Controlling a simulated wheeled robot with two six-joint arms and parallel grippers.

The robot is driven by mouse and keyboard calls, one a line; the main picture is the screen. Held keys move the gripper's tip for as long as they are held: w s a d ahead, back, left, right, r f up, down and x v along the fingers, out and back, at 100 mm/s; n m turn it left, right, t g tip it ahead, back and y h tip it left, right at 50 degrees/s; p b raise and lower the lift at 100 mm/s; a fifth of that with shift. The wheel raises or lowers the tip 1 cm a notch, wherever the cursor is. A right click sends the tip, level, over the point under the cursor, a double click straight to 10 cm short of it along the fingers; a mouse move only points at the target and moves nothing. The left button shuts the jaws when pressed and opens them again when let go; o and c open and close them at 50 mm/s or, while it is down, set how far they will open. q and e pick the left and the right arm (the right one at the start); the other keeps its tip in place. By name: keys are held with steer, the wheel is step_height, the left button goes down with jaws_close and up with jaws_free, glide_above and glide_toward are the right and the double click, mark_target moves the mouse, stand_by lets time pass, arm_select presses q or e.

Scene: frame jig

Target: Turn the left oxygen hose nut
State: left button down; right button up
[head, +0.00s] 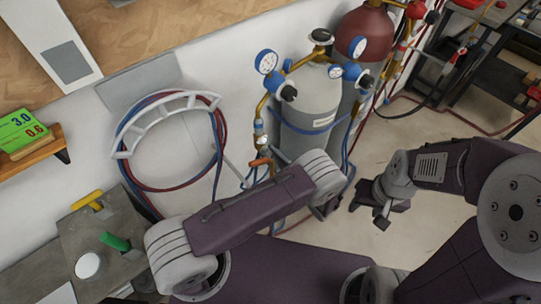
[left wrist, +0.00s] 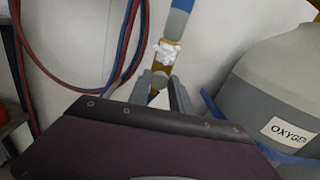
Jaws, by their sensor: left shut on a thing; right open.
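The left oxygen hose nut (left wrist: 161,68) is part of a slim brass fitting with a white-wrapped section, below a blue piece, in the left wrist view. My left gripper (left wrist: 158,87) is shut on this fitting, one finger on each side; the grip partly hides it. In the head view my left forearm hides most of that gripper. The grey oxygen cylinder (head: 310,98) stands beside the fitting, and its label shows in the left wrist view (left wrist: 290,133). My right gripper (head: 369,208) is open and empty, to the right of the cylinder and apart from it.
A dark red cylinder (head: 364,28) stands behind the grey one, with gauges (head: 267,61) nearby. Red and blue hoses hang on a white wall holder (head: 165,110). A workbench (head: 105,232) with yellow and green-handled tools is at lower left. Floor at right is partly clear.

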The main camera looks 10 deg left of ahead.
arm_select(q)
steer(key=m, duration=0.4)
steer(key=shift+w+m+b, duration=0.1)
steer(key=shift+m+b, duration=0.2)
steer(key=shift+b, duration=0.1)
steer(key=m, duration=0.4)
steer(key=shift+f+m, duration=0.1)
steer(key=shift+m, duration=0.2)
steer(key=m, duration=0.9)
steer(key=shift+w+m, duration=0.1)
steer(key=shift+m, duration=0.3)
steer(key=c, duration=1.5)
jaws_free()
steer(key=o, duration=0.3)
steer(key=shift+a, duration=0.15)
steer(key=shift+o, duration=0.2)
steer(key=shift+a+f, duration=0.1)
steer(key=shift+a, duration=0.05)
